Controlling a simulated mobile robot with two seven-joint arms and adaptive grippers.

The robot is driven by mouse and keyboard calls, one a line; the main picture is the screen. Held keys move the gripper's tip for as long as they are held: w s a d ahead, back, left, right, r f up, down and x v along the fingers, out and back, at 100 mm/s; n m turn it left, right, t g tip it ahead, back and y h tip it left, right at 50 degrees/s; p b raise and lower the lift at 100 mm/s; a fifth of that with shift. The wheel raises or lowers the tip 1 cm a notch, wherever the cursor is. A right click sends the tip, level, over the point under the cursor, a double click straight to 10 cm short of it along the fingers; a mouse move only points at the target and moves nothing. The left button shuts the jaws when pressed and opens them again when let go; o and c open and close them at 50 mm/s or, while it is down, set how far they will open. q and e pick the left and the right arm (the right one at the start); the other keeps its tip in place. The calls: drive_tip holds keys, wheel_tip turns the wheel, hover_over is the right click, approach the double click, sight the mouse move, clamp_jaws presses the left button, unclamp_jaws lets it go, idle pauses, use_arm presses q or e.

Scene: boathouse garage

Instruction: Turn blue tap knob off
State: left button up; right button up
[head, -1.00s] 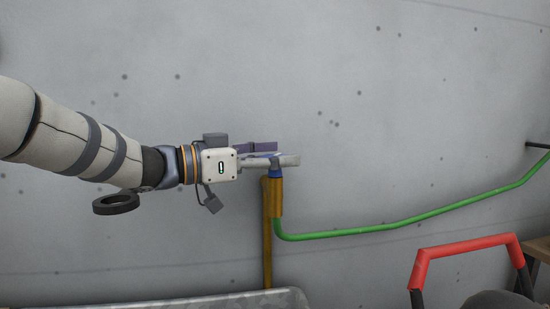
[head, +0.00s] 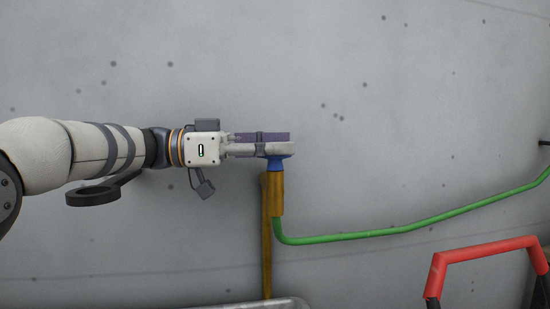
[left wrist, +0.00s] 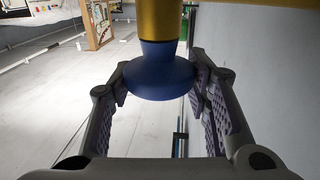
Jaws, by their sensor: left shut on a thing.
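The blue tap knob (head: 280,164) sits at the top of the brass-coloured tap body (head: 276,195) in the head view. My left gripper (head: 275,144) reaches in from the left, its fingers level at the knob and hiding most of it. In the left wrist view, the blue knob (left wrist: 160,72) lies between the two purple-padded fingers of my left gripper (left wrist: 160,84), with the brass tap body (left wrist: 160,18) beyond it. My left gripper is shut on the knob. My right gripper is out of view.
A green hose (head: 400,229) runs from the tap to the right along the grey wall (head: 400,100). A red handle-like frame (head: 485,250) stands at the lower right. A grey metal edge (head: 250,304) shows below the tap.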

use_arm(q)
drive_tip(key=shift+f, duration=0.3)
drive_tip(key=o, duration=1)
drive_tip(key=shift+o, duration=0.5)
drive_tip(key=shift+r, duration=0.1)
drive_tip(key=shift+a, duration=0.1)
drive_tip(key=a, duration=0.7)
drive_tip(key=shift+s+a, duration=0.15)
drive_tip(key=shift+s, duration=0.05)
